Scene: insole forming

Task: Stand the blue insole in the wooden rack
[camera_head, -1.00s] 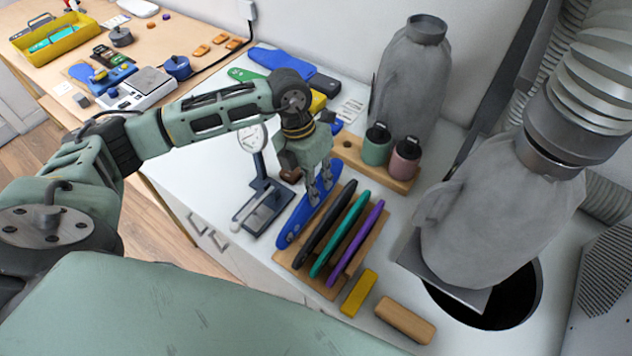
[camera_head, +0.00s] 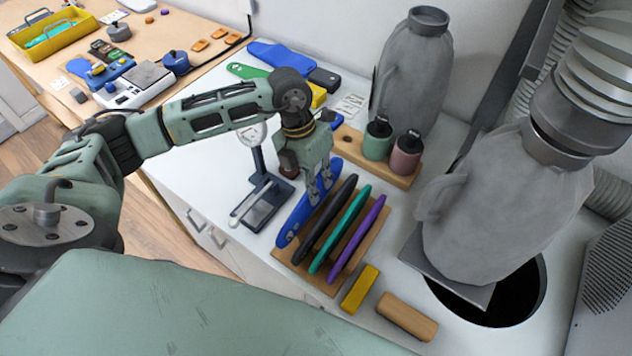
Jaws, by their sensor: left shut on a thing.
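The blue insole (camera_head: 294,222) is in my left gripper (camera_head: 319,198), which is shut on its upper edge. The insole is at the left end of the wooden rack (camera_head: 333,284), beside the black insole (camera_head: 325,222). I cannot tell whether its lower edge rests in a slot. The black insole, a green insole (camera_head: 340,230) and a purple insole (camera_head: 357,240) stand side by side in the rack. My right gripper is not in view.
A dial gauge on a stand (camera_head: 262,200) is close left of the rack. A yellow block (camera_head: 360,290) and a wooden block (camera_head: 407,316) lie in front. A wooden holder with two cups (camera_head: 392,168) is behind. A grey-draped form (camera_head: 490,215) stands right by a dark round opening (camera_head: 500,300).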

